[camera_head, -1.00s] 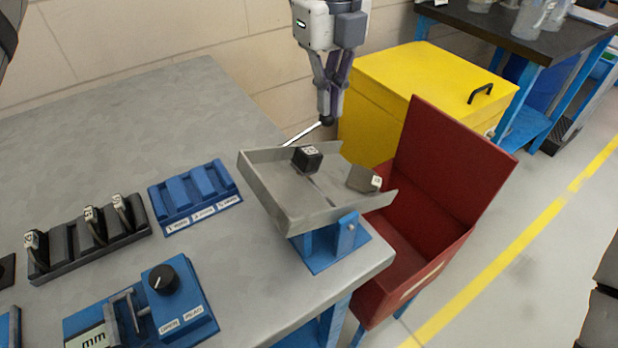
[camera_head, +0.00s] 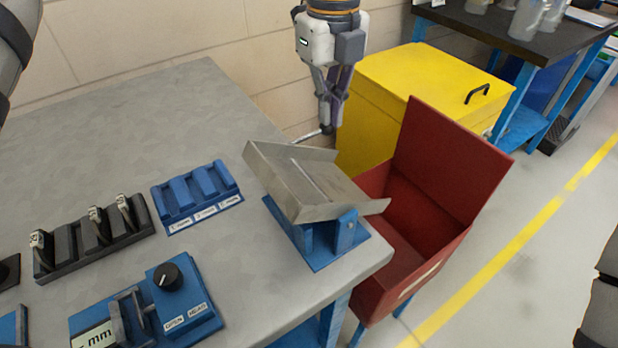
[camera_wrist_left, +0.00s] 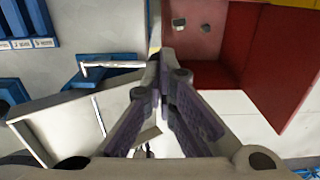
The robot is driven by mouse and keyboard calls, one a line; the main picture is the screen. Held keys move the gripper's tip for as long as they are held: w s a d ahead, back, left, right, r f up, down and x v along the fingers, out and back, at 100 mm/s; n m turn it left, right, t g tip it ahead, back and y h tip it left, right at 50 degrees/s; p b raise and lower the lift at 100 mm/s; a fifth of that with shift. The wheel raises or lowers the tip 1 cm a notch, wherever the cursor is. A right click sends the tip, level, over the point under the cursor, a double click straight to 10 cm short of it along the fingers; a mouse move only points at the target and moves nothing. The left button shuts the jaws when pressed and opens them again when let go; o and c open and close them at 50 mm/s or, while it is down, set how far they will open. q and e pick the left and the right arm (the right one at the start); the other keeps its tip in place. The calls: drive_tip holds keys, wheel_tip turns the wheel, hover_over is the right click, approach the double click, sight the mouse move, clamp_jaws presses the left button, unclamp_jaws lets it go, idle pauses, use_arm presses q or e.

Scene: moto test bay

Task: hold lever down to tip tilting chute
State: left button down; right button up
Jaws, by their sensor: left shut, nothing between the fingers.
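The grey tilting chute (camera_head: 305,180) stands on its blue base (camera_head: 340,240) at the table corner. It is tipped steeply, its lower end over the red bin, and its tray looks empty. The lever (camera_head: 308,136) is a thin metal rod at the chute's far side. My left gripper (camera_head: 328,127) is shut and empty, its fingertips at the lever's outer end; exact contact is hard to see. In the left wrist view, the shut fingers (camera_wrist_left: 168,65) show beside the chute (camera_wrist_left: 60,115). Two small blocks (camera_wrist_left: 179,22) (camera_wrist_left: 206,27) lie in the red bin. My right gripper is not in view.
The open red bin (camera_head: 440,190) stands right of the table (camera_head: 130,105). A yellow cabinet (camera_head: 400,80) is behind it. A blue rack (camera_head: 195,195), a black rack (camera_head: 95,245) and a blue dial box (camera_head: 180,300) occupy the table's left and front.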

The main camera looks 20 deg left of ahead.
use_arm(q)
drive_tip(key=shift+f, duration=0.15)
idle(0.3)
wheel_tip(320, 180, up, 9)
idle(0.7)
